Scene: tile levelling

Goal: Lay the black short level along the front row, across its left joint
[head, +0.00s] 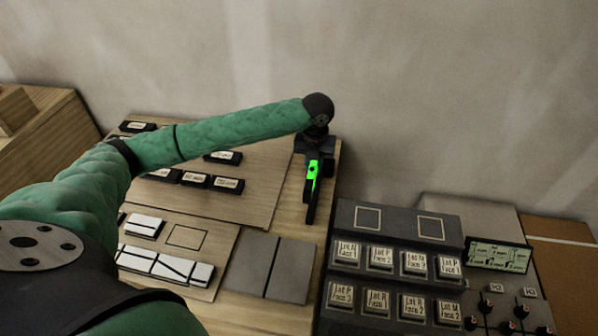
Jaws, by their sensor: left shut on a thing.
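My left gripper (314,160) reaches down at the right edge of the wooden table, its arm coming in from the left. It is shut on a narrow black bar (310,207), which looks like the black short level; a bright green patch (314,172) shows at its upper part. The bar points toward the front of the table, apart from the tiles. White tiles with dark joints, one of them here (172,267), form a row on a light board at the front left. The jaws are partly hidden. My right gripper is out of view.
Two flat grey slabs (250,264) lie side by side in front of the bar. Black labelled blocks (195,180) stand on the board behind the tiles. A dark rack (393,270) of labelled pieces and a small display (499,257) are at the right. A wall stands behind.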

